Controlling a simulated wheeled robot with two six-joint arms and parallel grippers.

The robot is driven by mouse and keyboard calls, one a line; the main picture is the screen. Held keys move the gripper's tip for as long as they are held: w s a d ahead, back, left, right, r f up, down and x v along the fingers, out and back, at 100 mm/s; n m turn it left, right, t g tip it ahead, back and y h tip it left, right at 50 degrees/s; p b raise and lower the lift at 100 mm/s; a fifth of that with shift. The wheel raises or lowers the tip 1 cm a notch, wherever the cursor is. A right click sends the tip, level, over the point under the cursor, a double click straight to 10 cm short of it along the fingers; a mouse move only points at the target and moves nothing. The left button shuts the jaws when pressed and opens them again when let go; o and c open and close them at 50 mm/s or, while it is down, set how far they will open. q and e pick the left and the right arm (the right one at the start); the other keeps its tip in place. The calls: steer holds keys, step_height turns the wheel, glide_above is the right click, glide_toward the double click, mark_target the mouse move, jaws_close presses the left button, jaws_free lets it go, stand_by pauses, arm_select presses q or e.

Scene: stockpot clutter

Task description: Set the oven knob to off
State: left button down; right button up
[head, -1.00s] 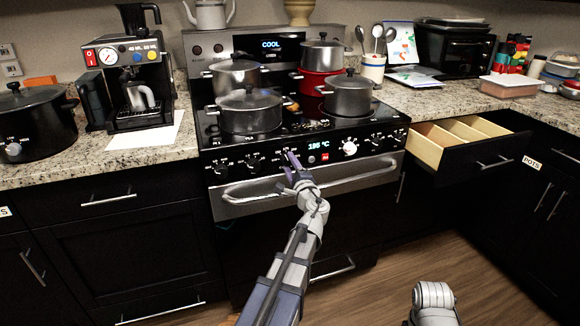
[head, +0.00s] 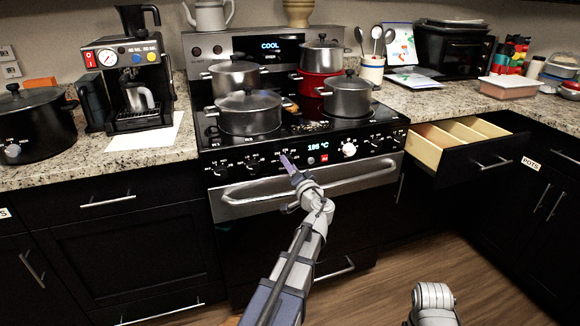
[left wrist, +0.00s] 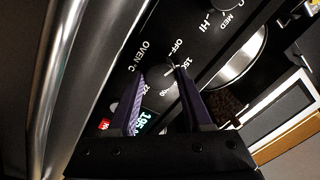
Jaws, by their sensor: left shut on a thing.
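The dark oven knob (left wrist: 160,77) sits between the two purple fingers of my left gripper in the left wrist view. It is on the black control panel, beside the printed words OVEN °C and OFF. My left gripper (left wrist: 160,72) is shut on this knob. In the head view my left gripper (head: 285,158) reaches the panel left of the lit display (head: 318,147), which reads about 195 °C, and it covers the knob. I cannot make out clearly where the knob's pointer stands. My right gripper is out of view.
The oven handle (head: 240,193) runs just below the panel. Pots such as the front-left one (head: 249,112) stand on the cooktop. An open drawer (head: 480,160) juts out at the right.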

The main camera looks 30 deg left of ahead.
arm_select(q)
steer(key=shift+n, duration=1.7)
steer(key=shift+c, duration=1.6)
jaws_free()
steer(key=v, duration=0.7)
steer(key=shift+s+d, duration=0.2)
steer(key=shift+d, duration=0.2)
